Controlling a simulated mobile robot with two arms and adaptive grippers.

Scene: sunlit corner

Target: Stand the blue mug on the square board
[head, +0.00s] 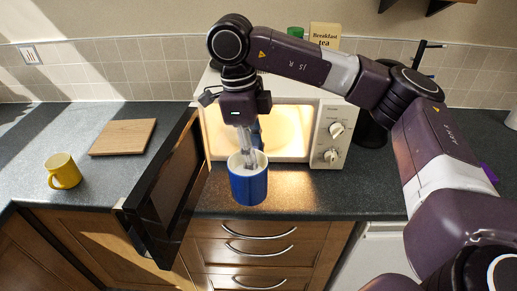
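The blue mug (249,187) is upright in front of the open microwave, near the front edge of the counter. My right gripper (249,160) comes down from above with its fingers at the mug's mouth, shut on the mug's wall. The mug looks raised off the counter, though the gap under it is hard to judge. Its handle is not clearly seen. The square board (123,137) is a flat wooden board lying on the left counter, with nothing on it. My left gripper is not in view.
The lit microwave (308,118) has its dark door (166,192) swung open toward me, between the blue mug and the board. A yellow mug (63,171) stands left of the board. A breakfast tea tin (325,35) is on top of the microwave.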

